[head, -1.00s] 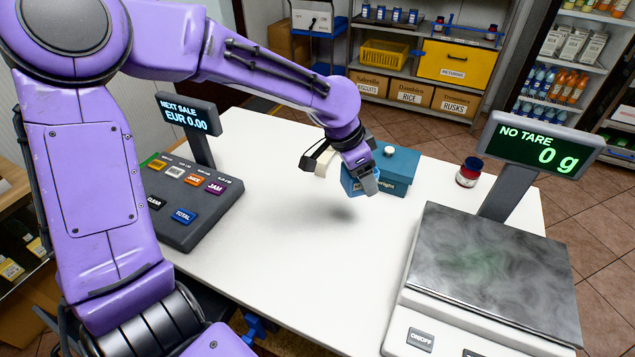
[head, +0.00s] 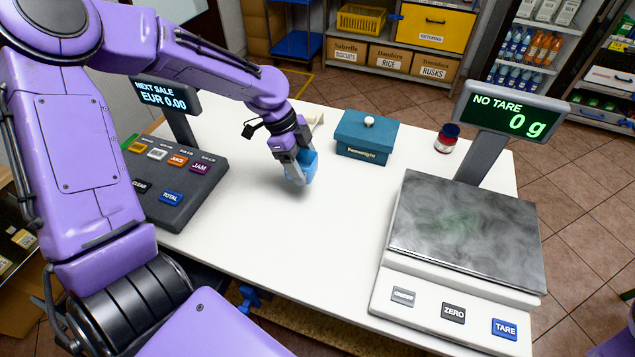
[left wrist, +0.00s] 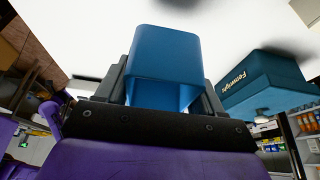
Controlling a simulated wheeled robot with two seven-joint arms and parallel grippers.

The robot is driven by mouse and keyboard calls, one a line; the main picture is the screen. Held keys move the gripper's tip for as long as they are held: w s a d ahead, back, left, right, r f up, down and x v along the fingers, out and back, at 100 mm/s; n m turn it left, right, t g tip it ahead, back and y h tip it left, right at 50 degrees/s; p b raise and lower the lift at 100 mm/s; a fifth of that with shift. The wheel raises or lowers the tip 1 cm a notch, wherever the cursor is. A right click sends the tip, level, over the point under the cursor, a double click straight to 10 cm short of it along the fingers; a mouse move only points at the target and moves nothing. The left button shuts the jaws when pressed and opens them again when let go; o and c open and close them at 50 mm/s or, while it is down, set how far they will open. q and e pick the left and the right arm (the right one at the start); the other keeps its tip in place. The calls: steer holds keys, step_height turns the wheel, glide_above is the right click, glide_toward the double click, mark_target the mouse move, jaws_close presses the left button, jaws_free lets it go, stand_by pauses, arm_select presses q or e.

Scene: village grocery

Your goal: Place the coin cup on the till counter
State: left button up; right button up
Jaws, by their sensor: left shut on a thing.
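The coin cup is a small blue square-sided cup (head: 309,166). My left gripper (head: 298,174) is shut on it, pointing down over the white till counter (head: 300,235). A soft shadow lies on the counter below, and the cup looks a little above the surface; the exact gap is hard to tell. In the left wrist view the cup (left wrist: 165,60) sits between the two dark fingers of the left gripper (left wrist: 165,90). The finger partly hides the cup in the head view. My right gripper is not in view.
A teal lidded box (head: 366,140) stands right of the cup, with a small red and blue jar (head: 447,138) farther right. The till keypad (head: 180,180) is at left, the scale (head: 465,230) at right.

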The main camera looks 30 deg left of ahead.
arm_select(q)
glide_above(323, 187)
steer(key=a, duration=0.2)
steer(key=f, duration=0.3)
steer(key=s+f, duration=0.1)
steer(key=f, duration=0.1)
steer(key=shift+d+p, duration=0.2)
steer(key=shift+p, duration=0.2)
steer(key=f, duration=0.1)
steer(key=f+p, duration=0.1)
steer(key=f, duration=0.1)
steer(key=shift+w+d+f+p, duration=0.1)
steer(key=shift+w+f+p, duration=0.05)
steer(key=shift+w+p, duration=0.15)
steer(key=shift+s+f, duration=0.1)
steer(key=shift+f, duration=0.2)
steer(key=o, duration=1)
steer(key=shift+r, duration=0.35)
steer(key=shift+a+r+b, duration=0.2)
steer(key=shift+r+b, duration=0.1)
steer(key=b+v, duration=0.2)
steer(key=v, duration=0.9)
